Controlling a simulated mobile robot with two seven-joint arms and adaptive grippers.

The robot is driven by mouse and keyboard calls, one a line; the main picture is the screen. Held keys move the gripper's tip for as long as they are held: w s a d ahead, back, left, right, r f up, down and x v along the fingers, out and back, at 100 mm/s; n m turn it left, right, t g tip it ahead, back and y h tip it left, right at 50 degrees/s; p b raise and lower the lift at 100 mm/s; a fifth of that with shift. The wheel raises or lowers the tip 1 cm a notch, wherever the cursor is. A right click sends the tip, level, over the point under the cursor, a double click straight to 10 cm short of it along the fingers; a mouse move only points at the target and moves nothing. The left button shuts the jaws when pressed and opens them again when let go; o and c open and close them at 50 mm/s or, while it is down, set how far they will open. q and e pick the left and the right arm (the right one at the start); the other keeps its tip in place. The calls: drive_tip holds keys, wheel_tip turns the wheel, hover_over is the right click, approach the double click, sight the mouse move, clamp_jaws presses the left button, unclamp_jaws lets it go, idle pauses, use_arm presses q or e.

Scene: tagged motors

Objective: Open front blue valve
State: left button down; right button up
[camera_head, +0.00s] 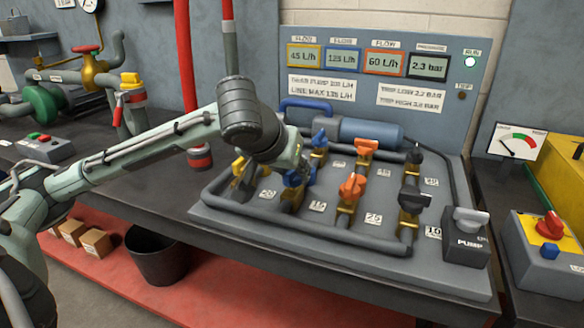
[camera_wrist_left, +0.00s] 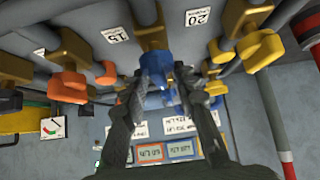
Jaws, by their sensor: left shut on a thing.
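The front blue valve (camera_head: 291,180) sits on a brass body on the grey pipe panel, partly hidden by my left gripper (camera_head: 302,172). In the left wrist view the blue handle (camera_wrist_left: 155,66) is between the fingertips of my left gripper (camera_wrist_left: 167,78), which is shut on it. The back blue valve (camera_head: 319,138) stands farther back on the same pipe line and is free. My right gripper is in neither view.
Orange valves (camera_head: 352,186) stand just right of the gripper, with black valves (camera_head: 414,197) beyond. A yellow valve (camera_head: 239,166) is close on the left. A pump switch (camera_head: 469,222) is at the right corner. The display board (camera_head: 380,70) rises behind.

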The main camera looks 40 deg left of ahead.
use_arm(q)
drive_tip(key=shift+s+f, duration=0.1)
drive_tip(key=shift+f, duration=0.05)
drive_tip(key=c, duration=1.2)
unclamp_jaws()
drive_tip(key=shift+o, duration=0.2)
wheel_tip(320, 180, up, 10)
drive_tip(key=shift+r, duration=0.1)
